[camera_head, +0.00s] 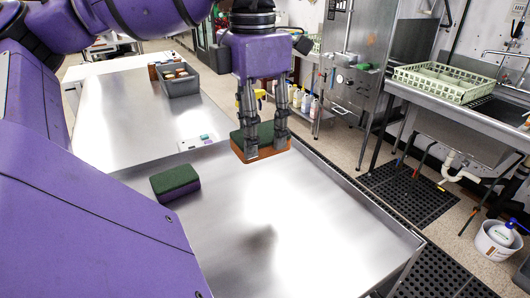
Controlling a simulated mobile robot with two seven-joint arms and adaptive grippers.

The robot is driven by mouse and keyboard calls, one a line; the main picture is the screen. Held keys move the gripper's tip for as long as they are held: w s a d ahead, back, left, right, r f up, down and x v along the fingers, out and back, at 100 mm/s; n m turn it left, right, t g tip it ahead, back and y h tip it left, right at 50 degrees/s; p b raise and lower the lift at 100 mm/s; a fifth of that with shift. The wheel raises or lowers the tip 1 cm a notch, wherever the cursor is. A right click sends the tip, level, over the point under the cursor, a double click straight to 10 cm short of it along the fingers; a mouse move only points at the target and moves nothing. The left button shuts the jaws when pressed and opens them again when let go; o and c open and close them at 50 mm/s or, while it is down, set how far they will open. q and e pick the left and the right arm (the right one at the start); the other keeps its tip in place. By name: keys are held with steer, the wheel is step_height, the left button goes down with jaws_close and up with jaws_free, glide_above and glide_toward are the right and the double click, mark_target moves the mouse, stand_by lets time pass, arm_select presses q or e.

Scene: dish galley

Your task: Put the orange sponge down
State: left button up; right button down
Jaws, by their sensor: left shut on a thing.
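The orange sponge (264,154) has an orange body with a dark green top. My left gripper (250,151) is shut on it, with its fingers pointing down. The sponge is over the bare steel table (330,205), toward its far edge. A dark blurred shadow lies on the steel nearer to me, but I cannot tell exactly how high the sponge is. A second sponge, purple with a green top (175,183), lies on the table to the left. My right gripper is not in view.
A grey bin (181,84) with items stands on the far left counter. A small white card (197,142) lies nearer. A green dish rack (448,83) is on the right sink counter. The table's middle and right are clear.

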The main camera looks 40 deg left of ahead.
arm_select(q)
steer(key=w+a+f, duration=0.4)
steer(key=w+f, duration=0.1)
steer(key=w+a+f, duration=0.2)
steer(key=w, duration=0.1)
steer(key=shift+f, duration=0.15)
steer(key=shift+w+a+f, duration=0.2)
steer(key=shift+w+f, duration=0.1)
steer(key=shift+f, duration=0.1)
steer(key=shift+w+a+f, duration=0.1)
steer(key=shift+w+f, duration=0.1)
steer(key=shift+f, duration=0.1)
step_height(320, 180, down, 3)
steer(key=shift+w+a+f+p, duration=0.1)
steer(key=shift+p, duration=0.4)
steer(key=shift+f, duration=0.2)
steer(key=o, duration=1.2)
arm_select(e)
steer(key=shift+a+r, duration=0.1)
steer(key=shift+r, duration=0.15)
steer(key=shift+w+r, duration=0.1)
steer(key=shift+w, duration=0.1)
